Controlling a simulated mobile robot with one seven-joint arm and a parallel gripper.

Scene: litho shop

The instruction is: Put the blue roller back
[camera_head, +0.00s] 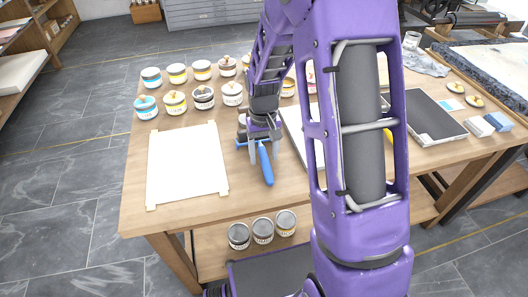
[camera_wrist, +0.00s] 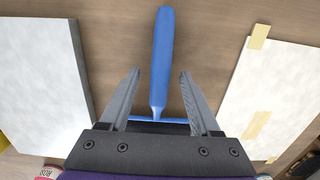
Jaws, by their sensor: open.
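The blue roller lies on the wooden table, its blue handle (camera_head: 267,167) pointing toward the table's front edge. In the wrist view the handle (camera_wrist: 163,45) runs up the middle, with the blue frame crosswise near the gripper's base and the dark roller partly hidden. My gripper (camera_head: 263,150) is above the roller, pointing down. Its two fingers are apart, one on each side of the handle in the wrist view (camera_wrist: 160,74), with gaps on both sides. I cannot tell the height between fingers and handle.
A taped white sheet (camera_head: 187,165) lies left of the roller, and a pale slab (camera_wrist: 37,70) lies on its other side. Several paint cans (camera_head: 175,102) stand along the table's back. More cans (camera_head: 263,230) sit on the lower shelf. A dark board (camera_head: 425,117) lies at the right.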

